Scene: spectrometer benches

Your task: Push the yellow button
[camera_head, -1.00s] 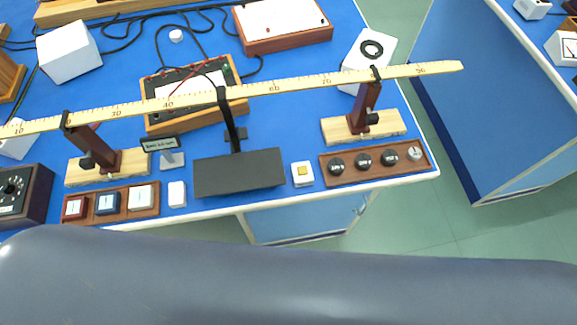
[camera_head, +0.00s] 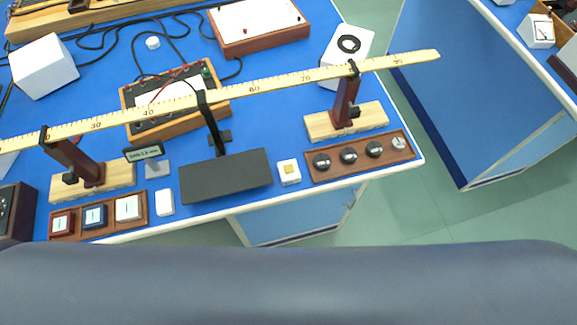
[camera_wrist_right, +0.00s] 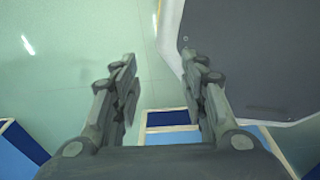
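The yellow button (camera_head: 289,169) is a small yellow square on a white block (camera_head: 290,178) near the front edge of the blue bench. It stands between a dark grey plate and a brown strip of round knobs. In the right wrist view my right gripper (camera_wrist_right: 163,82) has its two fingers spread apart with nothing between them. It points down toward the green floor, and the button is not in that view. My right gripper does not show in the head view. My left gripper is in neither view.
A long ruler (camera_head: 240,92) spans the bench on two wooden-based stands. The dark plate (camera_head: 226,176) lies left of the button and the knob strip (camera_head: 361,158) right of it. Another blue bench (camera_head: 480,90) stands right, across a strip of green floor (camera_head: 400,215).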

